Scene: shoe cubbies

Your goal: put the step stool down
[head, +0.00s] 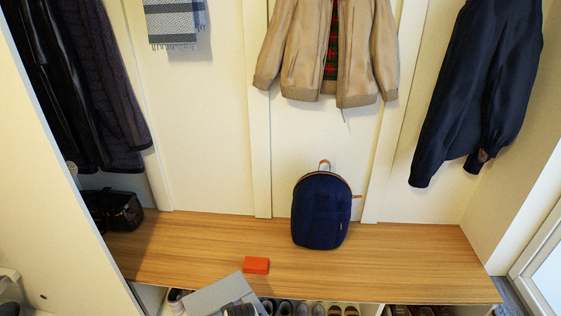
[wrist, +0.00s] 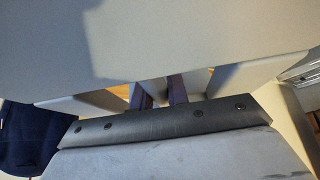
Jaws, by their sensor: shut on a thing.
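The step stool is a pale grey thing with flat panels. In the head view part of it (head: 214,294) shows at the bottom edge, in front of the bench. In the wrist view its broad grey panel (wrist: 200,35) fills the upper half, with narrower slanted parts below. My gripper (wrist: 162,88) is shut on the step stool, its two dark fingers close together at the panel's lower edge. The exact contact is hidden by the stool. The stool's lower part and feet are out of view.
A wooden bench (head: 400,262) runs along the wall, bearing a navy backpack (head: 321,212), a small orange box (head: 256,265) and a black bag (head: 122,209). Shoes (head: 286,307) stand in cubbies below. Coats (head: 332,50) hang above. The bench's right part is clear.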

